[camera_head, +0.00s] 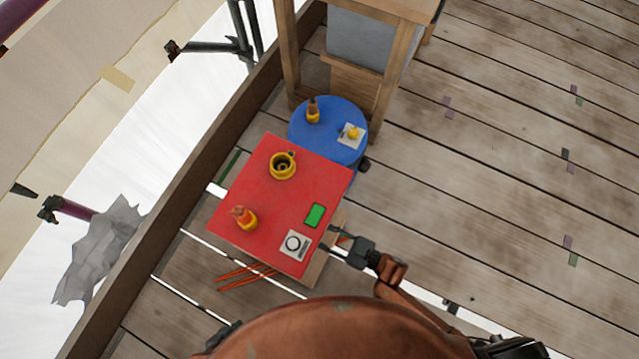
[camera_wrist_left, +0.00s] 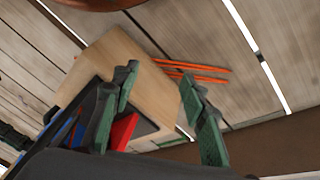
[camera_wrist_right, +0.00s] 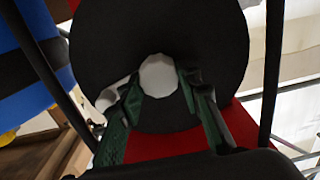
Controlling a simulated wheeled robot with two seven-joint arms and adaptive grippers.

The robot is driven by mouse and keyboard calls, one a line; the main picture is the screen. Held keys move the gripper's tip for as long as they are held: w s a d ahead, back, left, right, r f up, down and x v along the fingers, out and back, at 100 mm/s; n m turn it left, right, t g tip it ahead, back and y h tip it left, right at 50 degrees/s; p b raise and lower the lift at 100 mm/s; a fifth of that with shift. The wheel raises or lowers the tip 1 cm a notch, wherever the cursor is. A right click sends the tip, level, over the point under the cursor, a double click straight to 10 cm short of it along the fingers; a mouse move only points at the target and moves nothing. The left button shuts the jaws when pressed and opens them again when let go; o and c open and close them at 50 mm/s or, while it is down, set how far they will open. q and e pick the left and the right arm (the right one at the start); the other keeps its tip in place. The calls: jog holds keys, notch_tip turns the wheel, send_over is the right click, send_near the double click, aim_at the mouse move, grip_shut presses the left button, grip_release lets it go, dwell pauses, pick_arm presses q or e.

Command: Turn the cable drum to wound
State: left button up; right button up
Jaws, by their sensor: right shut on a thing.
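A large black disc with a pale many-sided hub fills the right wrist view (camera_wrist_right: 215,50); it looks like the cable drum. My right gripper (camera_wrist_right: 160,82) has its green-padded fingers on either side of the pale hub and is shut on it. In the head view my right gripper (camera_head: 339,234) is at the right edge of the red table top (camera_head: 235,205), where the drum is not clearly seen. No wound mark can be made out. My left gripper (camera_wrist_left: 158,82) is open and empty, above a light wooden box (camera_wrist_left: 100,65).
A blue round top (camera_head: 310,145) stands behind. Orange rods (camera_head: 245,276) lie on the planks. The right floor is mostly clear.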

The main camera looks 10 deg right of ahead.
grip_shut()
pick_arm(q)
jog(key=shift+g+y, duration=0.3)
jog(key=shift+g, duration=0.4)
jog(key=shift+s+a+r+p, duration=0.5)
jog(key=shift+s+a+r, duration=0.1)
jog(key=shift+s+r, duration=0.2)
jog(key=shift+s+a+r+p, duration=0.45)
jog(key=shift+s+a+r, duration=0.15)
jog(key=shift+r, duration=0.2)
pick_arm(e)
jog(key=shift+s+n, duration=0.1)
jog(key=shift+n, duration=3.3)
pick_arm(q)
jog(key=shift+s, duration=0.15)
pick_arm(e)
jog(key=shift+f, duration=0.1)
jog(key=o, duration=1.4)
grip_release()
jog(key=shift+c, duration=0.2)
pick_arm(q)
jog(key=shift+r, duration=0.1)
